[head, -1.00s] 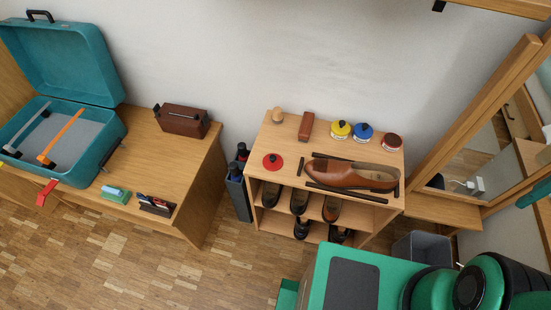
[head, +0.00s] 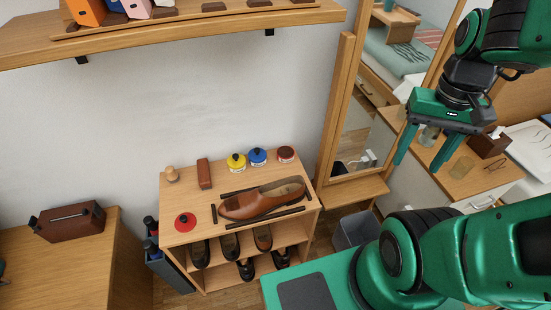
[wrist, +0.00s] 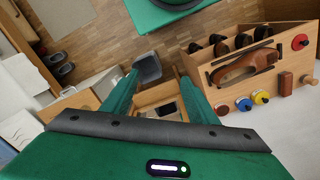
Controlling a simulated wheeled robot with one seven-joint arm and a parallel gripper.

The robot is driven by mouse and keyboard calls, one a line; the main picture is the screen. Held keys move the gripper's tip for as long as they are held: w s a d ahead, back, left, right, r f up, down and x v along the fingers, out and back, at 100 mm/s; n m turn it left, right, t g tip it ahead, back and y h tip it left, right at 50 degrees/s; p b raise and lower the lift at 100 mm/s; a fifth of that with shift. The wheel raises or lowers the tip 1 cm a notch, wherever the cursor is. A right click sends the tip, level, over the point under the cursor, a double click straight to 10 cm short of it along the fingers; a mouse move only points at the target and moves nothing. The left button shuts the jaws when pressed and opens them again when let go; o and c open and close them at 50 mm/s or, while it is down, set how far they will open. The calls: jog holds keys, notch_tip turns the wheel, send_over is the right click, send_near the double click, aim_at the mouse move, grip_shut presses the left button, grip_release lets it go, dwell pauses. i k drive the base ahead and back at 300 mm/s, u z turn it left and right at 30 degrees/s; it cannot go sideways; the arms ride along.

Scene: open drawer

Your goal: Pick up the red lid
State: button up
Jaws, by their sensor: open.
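The red lid (head: 185,222) is a flat red disc with a dark knob, lying on the front left of the wooden shoe rack's top (head: 190,198). It also shows near the right edge of the wrist view (wrist: 299,41). My gripper (head: 420,162) is open and empty, raised at the upper right of the head view, far from the lid. Its two fingers point down and also show in the wrist view (wrist: 158,82), with no lid between them.
A brown shoe (head: 262,202) lies on the rack among dark strips. A yellow-lidded jar (head: 236,163), a blue-lidded jar (head: 257,157), a dark red jar (head: 286,155), a brush (head: 204,173) and a small wooden piece (head: 171,174) stand behind. A wall shelf (head: 200,35) overhangs; a mirror (head: 365,120) stands right.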

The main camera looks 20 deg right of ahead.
aim_at(185, 222)
jog(key=u, duration=0.95)
jog(key=k, duration=0.7)
jog(key=z, duration=0.3)
jog(key=i, duration=1)
